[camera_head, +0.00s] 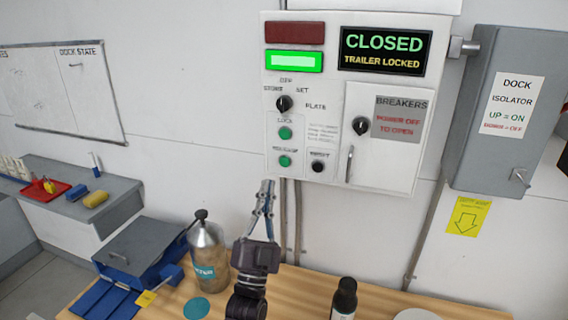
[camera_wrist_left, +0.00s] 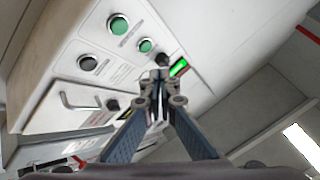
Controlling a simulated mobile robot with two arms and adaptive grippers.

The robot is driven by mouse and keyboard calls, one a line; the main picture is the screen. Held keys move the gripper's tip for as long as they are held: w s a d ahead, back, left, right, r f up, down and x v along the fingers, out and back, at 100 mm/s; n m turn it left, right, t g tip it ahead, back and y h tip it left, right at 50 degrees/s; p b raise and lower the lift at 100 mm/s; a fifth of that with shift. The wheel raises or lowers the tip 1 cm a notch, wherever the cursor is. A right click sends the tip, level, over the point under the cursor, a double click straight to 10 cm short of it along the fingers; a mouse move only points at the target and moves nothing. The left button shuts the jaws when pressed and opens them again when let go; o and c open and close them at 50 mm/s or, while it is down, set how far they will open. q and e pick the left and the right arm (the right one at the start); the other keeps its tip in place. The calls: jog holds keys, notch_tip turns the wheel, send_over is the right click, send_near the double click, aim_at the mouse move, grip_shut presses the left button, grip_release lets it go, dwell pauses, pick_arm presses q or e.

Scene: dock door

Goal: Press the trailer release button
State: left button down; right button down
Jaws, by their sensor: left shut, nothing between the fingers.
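The control panel (camera_head: 335,185) hangs on the wall. Its lower-left part carries two green buttons, one above the other. The lower green one, with a small label above it that looks like the release label, is the trailer release button (camera_head: 285,161); it also shows near the top of the wrist view (camera_wrist_left: 119,26). The upper one is the lock button (camera_head: 285,133). My left gripper (camera_head: 267,184) is shut and empty, pointing up, its tips just below and left of the release button in the head view. Contact with the panel cannot be told. My right gripper is out of view.
A black reset button (camera_head: 317,166) sits right of the release button, and a selector knob (camera_head: 284,103) above. The display (camera_head: 383,51) reads CLOSED, TRAILER LOCKED; a green lamp (camera_head: 294,61) is lit. A bottle (camera_head: 208,258) and a blue box (camera_head: 140,250) stand on the wooden table.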

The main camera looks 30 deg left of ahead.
aim_at(284, 162)
pick_arm(q)
jog(key=shift+w, duration=0.15)
jog(key=shift+w+a+b, duration=0.35)
jog(key=shift+w+b, duration=0.35)
jog(key=shift+w, duration=0.7)
jog(key=shift+w+a+b, duration=0.3)
jog(key=shift+w+b, duration=0.4)
jog(key=shift+w, duration=0.7)
jog(key=shift+w+a+b, duration=0.35)
jog(key=shift+w+b, duration=0.35)
jog(key=shift+w, duration=0.7)
jog(key=shift+w+a+b, duration=0.1)
jog(key=shift+w+b, duration=0.2)
jog(key=shift+w, duration=0.1)
